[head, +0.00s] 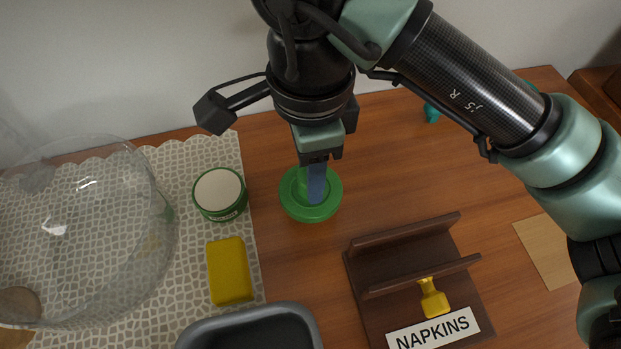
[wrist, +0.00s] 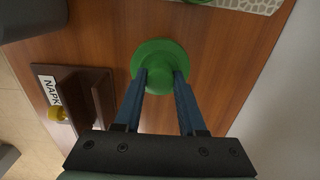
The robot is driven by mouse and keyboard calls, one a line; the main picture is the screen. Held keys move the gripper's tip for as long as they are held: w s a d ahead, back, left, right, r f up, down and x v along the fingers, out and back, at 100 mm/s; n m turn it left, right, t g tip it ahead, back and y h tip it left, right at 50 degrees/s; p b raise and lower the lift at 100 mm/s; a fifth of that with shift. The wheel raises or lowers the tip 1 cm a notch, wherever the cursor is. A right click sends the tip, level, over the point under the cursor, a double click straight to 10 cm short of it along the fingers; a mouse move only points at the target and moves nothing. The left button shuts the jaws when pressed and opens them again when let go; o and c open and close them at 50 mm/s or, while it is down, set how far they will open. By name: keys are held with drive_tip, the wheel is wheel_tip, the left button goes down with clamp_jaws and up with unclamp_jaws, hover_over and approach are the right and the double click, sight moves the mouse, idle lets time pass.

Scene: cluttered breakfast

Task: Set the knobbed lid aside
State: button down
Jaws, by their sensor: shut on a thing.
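The knobbed lid (head: 327,207) is a round green disc with a raised knob in its middle. It shows on or just above the bare wood, right of the lace mat; I cannot tell if it touches the table. My gripper (head: 316,192) points down at it, its blue fingers on the knob. In the wrist view, my gripper (wrist: 161,82) is shut on the knob of the green lid (wrist: 160,50), one finger on each side. The knob is partly hidden by the fingers in the head view.
A green-and-white tin (head: 219,193) and a yellow block (head: 229,271) sit on the lace mat (head: 185,160), with a clear bowl (head: 90,230) at left. A dark tray (head: 250,325) and a napkin holder (head: 405,260) stand in front. Bare wood lies right of the lid.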

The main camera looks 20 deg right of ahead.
drive_tip(key=shift+f, duration=1.25)
drive_tip(key=shift+f+b, duration=0.15)
drive_tip(key=shift+b, duration=0.2)
drive_tip(key=shift+c, duration=2.4)
unclamp_jaws()
wheel_tip(320, 180, up, 12)
drive_tip(key=p, duration=0.2)
drive_tip(key=shift+r+p, duration=0.2)
drive_tip(key=shift+p, duration=0.2)
drive_tip(key=shift+s+f, duration=0.1)
